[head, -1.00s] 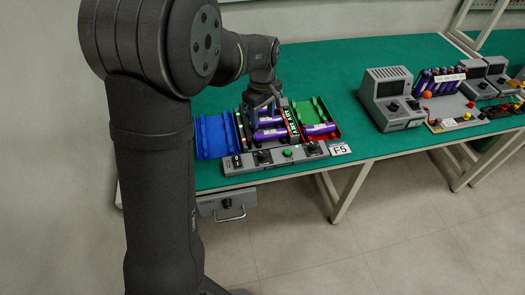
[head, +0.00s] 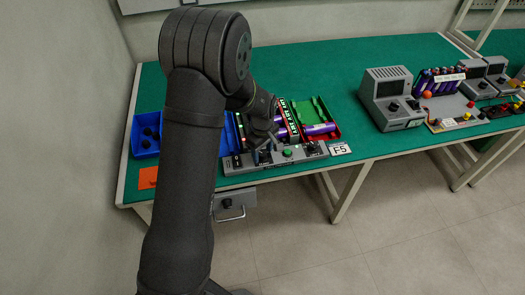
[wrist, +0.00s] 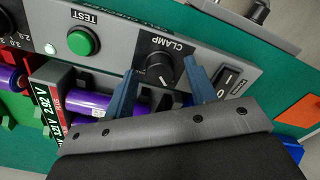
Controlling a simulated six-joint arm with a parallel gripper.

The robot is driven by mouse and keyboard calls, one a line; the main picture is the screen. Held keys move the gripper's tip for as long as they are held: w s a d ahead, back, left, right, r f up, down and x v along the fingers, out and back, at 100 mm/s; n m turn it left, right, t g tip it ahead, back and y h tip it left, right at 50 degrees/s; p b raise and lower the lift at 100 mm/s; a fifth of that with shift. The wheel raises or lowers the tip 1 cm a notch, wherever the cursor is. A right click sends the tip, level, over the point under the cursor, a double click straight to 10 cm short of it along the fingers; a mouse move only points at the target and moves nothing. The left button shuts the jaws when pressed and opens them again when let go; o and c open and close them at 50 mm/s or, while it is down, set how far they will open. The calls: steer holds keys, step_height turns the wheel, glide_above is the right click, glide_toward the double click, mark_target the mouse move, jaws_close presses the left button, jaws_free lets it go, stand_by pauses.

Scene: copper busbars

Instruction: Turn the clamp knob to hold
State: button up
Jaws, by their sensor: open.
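The clamp knob (wrist: 158,68) is a round black knob under the CLAMP label on the grey control panel (wrist: 125,48) in the wrist view. My gripper (wrist: 160,70) is open, with one blue finger on each side of the knob. Whether the fingers touch it I cannot tell. In the head view my gripper (head: 262,145) is low at the panel's left part and largely hides the knob. Purple cells (wrist: 92,104) lie in the fixture beside the panel, partly covered by the fingers and gripper body.
A green TEST button (wrist: 84,40) and a black power rocker switch (wrist: 228,84) flank the knob. A red tray (head: 335,131) with a purple cell is at the right. A blue bin (head: 147,121) and orange card (head: 148,178) are at the left.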

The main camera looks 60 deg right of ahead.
steer(key=shift+f, duration=0.15)
steer(key=shift+c, duration=0.4)
steer(key=c, duration=0.9)
steer(key=shift+m, duration=0.3)
steer(key=m, duration=0.3)
steer(key=shift+m, duration=0.4)
steer(key=m, duration=0.4)
steer(key=shift+m, duration=0.3)
steer(key=m, duration=0.4)
steer(key=shift+m, duration=2.5)
